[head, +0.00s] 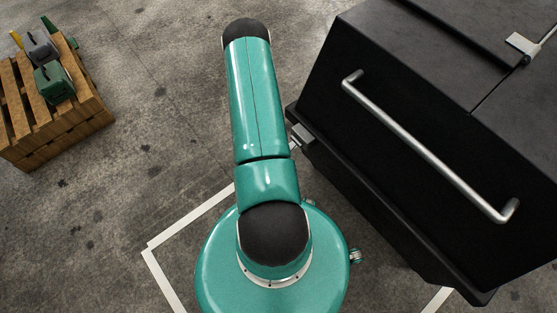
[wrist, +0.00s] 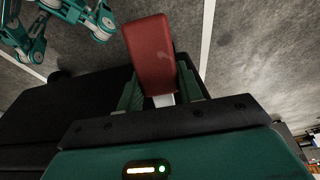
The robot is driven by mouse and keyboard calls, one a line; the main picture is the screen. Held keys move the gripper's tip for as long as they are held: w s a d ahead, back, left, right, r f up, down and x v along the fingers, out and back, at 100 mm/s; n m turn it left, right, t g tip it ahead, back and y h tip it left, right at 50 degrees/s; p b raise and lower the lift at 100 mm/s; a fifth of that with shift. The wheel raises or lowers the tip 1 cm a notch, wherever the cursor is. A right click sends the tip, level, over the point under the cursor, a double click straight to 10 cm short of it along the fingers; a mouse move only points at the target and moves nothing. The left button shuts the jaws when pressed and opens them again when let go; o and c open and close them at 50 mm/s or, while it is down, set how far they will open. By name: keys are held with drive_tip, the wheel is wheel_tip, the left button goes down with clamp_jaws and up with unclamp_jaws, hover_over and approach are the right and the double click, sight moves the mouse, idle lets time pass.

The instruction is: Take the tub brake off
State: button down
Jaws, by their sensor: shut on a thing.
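The black tub (head: 400,130) with a silver bar handle (head: 430,145) stands at the right in the head view. In the wrist view, the red brake pedal (wrist: 152,55) is a flat, rounded slab, with a pale stem (wrist: 164,100) at its near end. My gripper (wrist: 160,88) has its green fingers on either side of the pedal's near end and is shut on it. The dark body of the tub (wrist: 60,110) fills the left of the wrist view. In the head view my gripper and the pedal are hidden.
A wooden pallet (head: 55,120) with green and grey items stands at the upper left. White lines (head: 190,218) mark the concrete floor near my base. My teal legs show at the wrist view's upper left.

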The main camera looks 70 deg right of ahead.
drive_tip(key=shift+w+a+r+t+y, duration=0.15)
drive_tip(key=shift+r+t+y, duration=0.15)
drive_tip(key=shift+r+y, duration=0.35)
drive_tip(key=shift+w+a+r+t+y, duration=0.15)
drive_tip(key=shift+r+t+y, duration=0.15)
drive_tip(key=shift+r+y, duration=0.3)
wheel_tip(320, 180, up, 2)
drive_tip(key=shift+a+r+t+y, duration=0.1)
drive_tip(key=shift+r+t+y, duration=0.15)
drive_tip(key=shift+t+y, duration=0.7)
drive_tip(key=r+y, duration=0.1)
drive_tip(key=r+t+y, duration=0.1)
drive_tip(key=r+y, duration=0.1)
drive_tip(key=shift+s+d, duration=0.15)
drive_tip(key=shift+d, duration=0.05)
drive_tip(key=shift+s+d+r+t+y, duration=0.1)
drive_tip(key=shift+d+r+t+y, duration=0.15)
drive_tip(key=shift+r+y, duration=0.4)
drive_tip(key=shift+s+d+r+t+y, duration=0.1)
drive_tip(key=shift+r+t+y, duration=0.3)
drive_tip(key=shift+y, duration=0.35)
drive_tip(key=shift+r, duration=0.1)
drive_tip(key=c, duration=0.9)
unclamp_jaws()
drive_tip(key=shift+v, duration=3.8)
